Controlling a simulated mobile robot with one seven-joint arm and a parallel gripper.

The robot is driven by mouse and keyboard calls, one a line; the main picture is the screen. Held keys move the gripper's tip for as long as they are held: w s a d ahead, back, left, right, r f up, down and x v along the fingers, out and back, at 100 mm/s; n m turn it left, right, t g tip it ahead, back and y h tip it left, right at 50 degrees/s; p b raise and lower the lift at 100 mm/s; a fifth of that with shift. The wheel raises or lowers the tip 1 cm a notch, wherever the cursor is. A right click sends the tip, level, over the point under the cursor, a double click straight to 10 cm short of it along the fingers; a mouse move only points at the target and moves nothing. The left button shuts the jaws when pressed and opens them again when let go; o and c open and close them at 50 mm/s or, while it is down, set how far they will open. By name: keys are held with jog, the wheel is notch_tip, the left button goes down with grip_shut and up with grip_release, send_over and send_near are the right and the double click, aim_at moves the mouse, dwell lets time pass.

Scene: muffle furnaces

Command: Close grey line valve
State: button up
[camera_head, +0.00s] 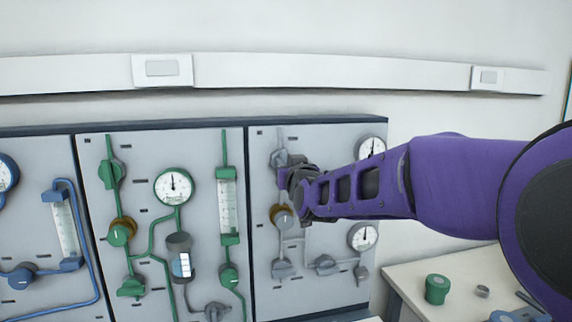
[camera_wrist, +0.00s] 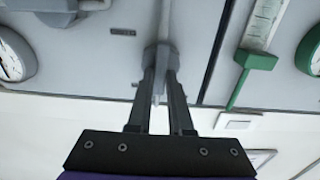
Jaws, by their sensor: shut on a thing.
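The grey line runs on the right-hand panel (camera_head: 345,285) in the head view. Its upper grey valve (camera_head: 280,158) shows partly, and my gripper (camera_head: 288,178) reaches it from the right and hides some of it. In the wrist view, the grey valve (camera_wrist: 163,52) is at upper centre, in line with a grey pipe. My gripper (camera_wrist: 160,76) is shut on the valve's handle, with one finger on each side of it. The handle's exact angle is hard to tell.
A brass-coloured regulator (camera_head: 282,216), lower grey valves (camera_head: 327,264) and gauges (camera_head: 363,237) share the panel. The green-line panel (camera_head: 150,215) adjoins it on the left. A bench (camera_head: 465,275) with a green jar (camera_head: 437,288) stands at lower right.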

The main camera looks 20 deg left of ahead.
grip_shut()
jog(key=shift+n+b, duration=0.35)
jog(key=shift+n, duration=0.15)
jog(key=n+b, duration=0.2)
jog(key=n, duration=0.3)
jog(key=n+b, duration=0.2)
jog(key=n, duration=0.4)
jog(key=n+b, duration=0.2)
jog(key=n, duration=0.3)
jog(key=shift+s+a+f+n, duration=0.2)
jog(key=shift+a+f+n, duration=0.1)
jog(key=shift+n, duration=0.4)
jog(key=o, duration=0.6)
grip_release()
